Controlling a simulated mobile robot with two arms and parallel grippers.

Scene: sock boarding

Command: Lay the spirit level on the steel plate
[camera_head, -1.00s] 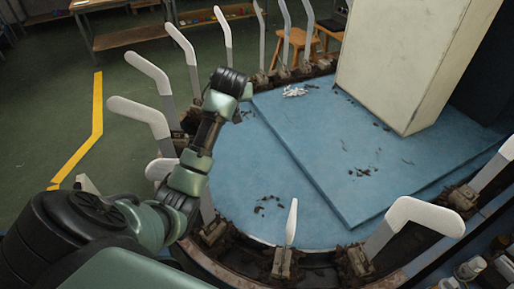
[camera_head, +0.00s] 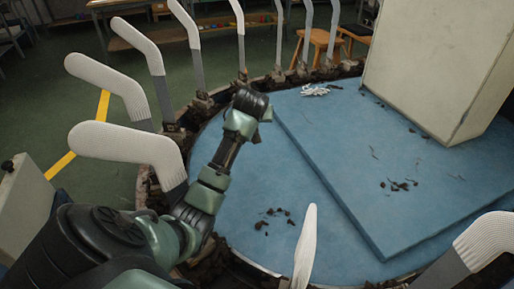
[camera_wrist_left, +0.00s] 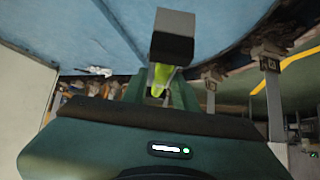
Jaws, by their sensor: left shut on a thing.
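In the left wrist view my left gripper (camera_wrist_left: 160,92) is shut on a yellow-green thing with a dark grey block-like end, which I take to be the spirit level (camera_wrist_left: 160,76). Only a short part of it shows, seen nearly end-on. In the head view my left arm reaches up over the blue floor, and its gripper and load are hidden behind the arm. I cannot make out the steel plate in either view. My right gripper is not in view.
White sock forms (camera_head: 130,146) on grey stems ring the round blue floor (camera_head: 290,200). A raised blue slab (camera_head: 350,150) and a pale cabinet (camera_head: 435,65) stand right of my arm. Dark debris and white scraps (camera_head: 315,90) lie about. A wooden stool (camera_head: 322,38) stands beyond.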

